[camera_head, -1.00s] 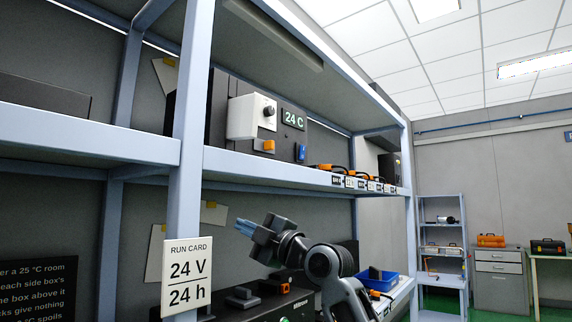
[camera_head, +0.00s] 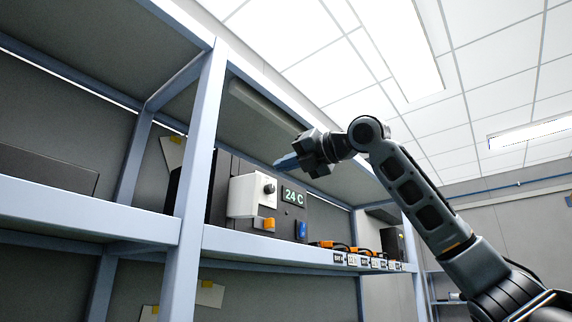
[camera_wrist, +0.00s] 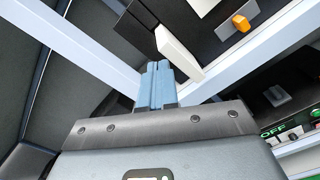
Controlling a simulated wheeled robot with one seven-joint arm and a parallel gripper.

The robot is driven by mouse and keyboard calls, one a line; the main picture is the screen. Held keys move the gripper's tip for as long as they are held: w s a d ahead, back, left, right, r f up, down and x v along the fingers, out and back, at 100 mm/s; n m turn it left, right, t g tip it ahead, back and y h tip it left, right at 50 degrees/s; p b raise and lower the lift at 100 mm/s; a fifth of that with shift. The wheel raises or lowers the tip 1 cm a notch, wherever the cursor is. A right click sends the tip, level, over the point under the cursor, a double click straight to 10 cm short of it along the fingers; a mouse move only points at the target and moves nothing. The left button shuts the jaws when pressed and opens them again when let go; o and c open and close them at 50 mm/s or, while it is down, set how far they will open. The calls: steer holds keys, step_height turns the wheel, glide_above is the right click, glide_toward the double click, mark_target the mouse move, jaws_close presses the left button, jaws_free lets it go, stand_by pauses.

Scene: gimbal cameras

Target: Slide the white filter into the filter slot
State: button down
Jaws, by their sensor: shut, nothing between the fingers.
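A dark box (camera_head: 313,224) with a green "24 C" display (camera_head: 293,196) stands on the upper shelf. A white block (camera_head: 243,196) with a black knob sticks out from its front. In the wrist view a white slab (camera_wrist: 178,52) stands out beside a dark face, just beyond my fingertips; I cannot tell surely whether it is the filter. I cannot make out the filter slot. My gripper (camera_head: 285,163) has blue fingers, shut and empty, pointing left above the display in the head view. In the wrist view its fingers (camera_wrist: 155,80) lie together, with no clear contact.
An orange switch (camera_head: 264,224) and a blue part (camera_head: 301,230) sit on the box's lower front. A blue-grey upright post (camera_head: 198,160) stands left of the box. The shelf's front edge (camera_head: 225,240) runs below it. Orange-and-black items (camera_head: 335,246) lie to the right.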

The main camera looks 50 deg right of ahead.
mark_target(256, 173)
steer(key=shift+w+a+p, duration=0.1)
steer(key=shift+w+p, duration=0.3)
steer(key=shift+w, duration=2.55)
steer(key=shift+w+p, duration=1.65)
steer(key=shift+w, duration=0.4)
steer(key=shift+s, duration=0.1)
